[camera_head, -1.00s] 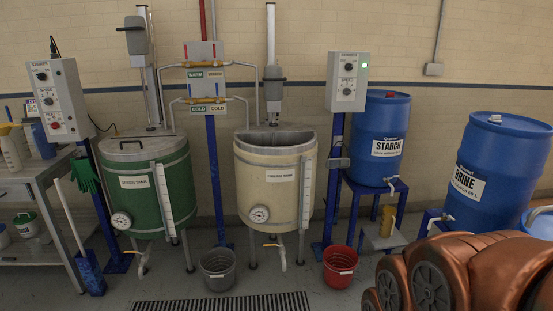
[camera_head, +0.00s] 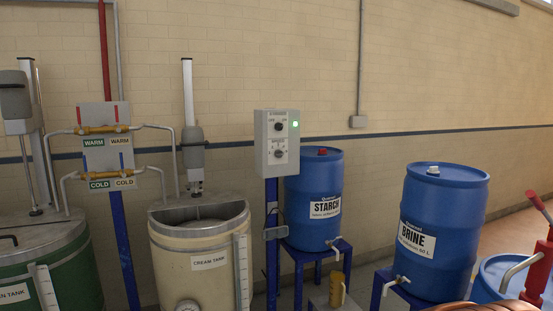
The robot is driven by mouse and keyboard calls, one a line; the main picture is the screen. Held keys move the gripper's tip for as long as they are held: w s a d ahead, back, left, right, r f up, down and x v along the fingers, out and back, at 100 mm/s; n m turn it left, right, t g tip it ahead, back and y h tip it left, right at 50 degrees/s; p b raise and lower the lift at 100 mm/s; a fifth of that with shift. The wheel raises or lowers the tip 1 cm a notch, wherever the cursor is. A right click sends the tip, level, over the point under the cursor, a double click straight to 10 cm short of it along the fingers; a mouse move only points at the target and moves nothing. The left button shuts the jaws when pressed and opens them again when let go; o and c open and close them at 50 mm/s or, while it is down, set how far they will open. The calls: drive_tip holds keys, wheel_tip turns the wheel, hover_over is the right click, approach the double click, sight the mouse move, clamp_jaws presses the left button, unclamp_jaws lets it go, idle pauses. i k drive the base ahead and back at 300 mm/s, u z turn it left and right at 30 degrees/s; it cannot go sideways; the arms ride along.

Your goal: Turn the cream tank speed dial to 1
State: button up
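The cream tank (camera_head: 197,260) stands left of centre, with its lid part open and a stirrer motor (camera_head: 194,150) on a post above it. A grey control box (camera_head: 268,160) on a blue post stands just right of the tank. It carries an upper dark knob (camera_head: 278,127) and a lower dark knob (camera_head: 279,153), which has a scale around it. A green lamp (camera_head: 295,123) glows at the box's upper right. The label text and exact pointer positions are too small to read. My gripper is not in view.
The blue starch barrel (camera_head: 312,185) stands on a stand right of the box. The blue brine barrel (camera_head: 438,240) is farther right. The green tank (camera_head: 75,275) and the warm/cold valve panel (camera_head: 104,150) are left. A red hand pump (camera_head: 540,255) is at the right edge.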

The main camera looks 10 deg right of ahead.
sight(278, 153)
drive_tip(key=u, duration=0.15)
drive_tip(key=i, duration=1.45)
drive_tip(key=u, duration=0.5)
